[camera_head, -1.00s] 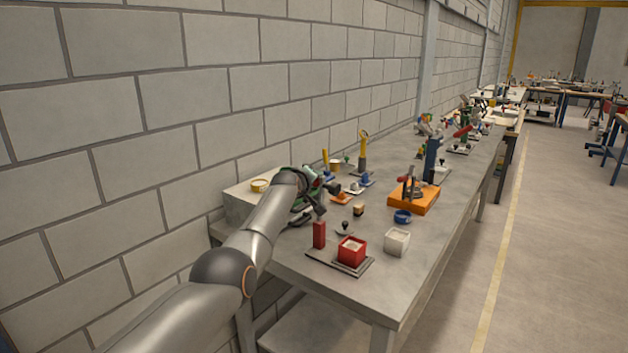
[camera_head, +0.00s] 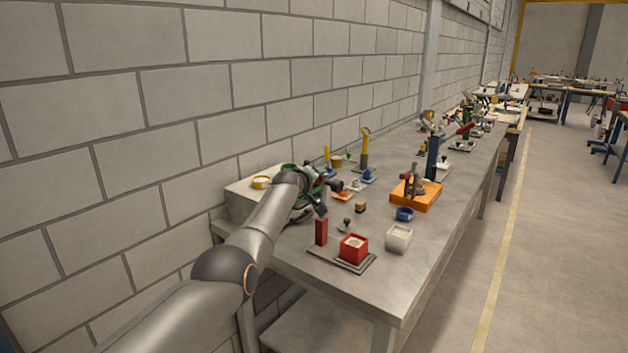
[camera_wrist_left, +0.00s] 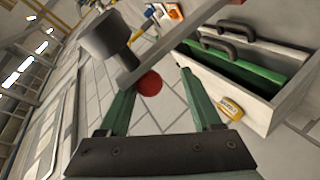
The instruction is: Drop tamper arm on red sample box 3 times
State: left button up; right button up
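The red sample box (camera_head: 353,248) stands open-topped on a dark flat plate (camera_head: 322,257) near the bench's front end in the head view. A red upright block (camera_head: 321,231) stands beside it. My left gripper (camera_head: 324,195) is over the bench, behind and left of the box, clear of it. In the left wrist view its green fingers (camera_wrist_left: 155,88) are apart. A grey bar (camera_wrist_left: 175,42) with a dark cylinder (camera_wrist_left: 105,35) crosses just beyond the fingertips; it may be the tamper arm, and I cannot tell whether they touch. A red round thing (camera_wrist_left: 150,83) shows behind it.
A white box (camera_head: 398,238), a blue ring (camera_head: 404,214) and an orange base (camera_head: 416,194) with a tool stand to the right. A small dark-knobbed tool (camera_head: 346,224) lies behind the red box. The block wall (camera_head: 200,130) runs close along the left.

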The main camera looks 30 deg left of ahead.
pick_arm(q)
jog(key=shift+r, duration=0.2)
jog(key=shift+s+d+r+p, duration=0.1)
jog(key=shift+s+r+p, duration=0.1)
jog(key=shift+p, duration=0.2)
jog(key=v, duration=1.2)
jog(key=shift+f+p, duration=0.2)
jog(key=shift+p, duration=0.25)
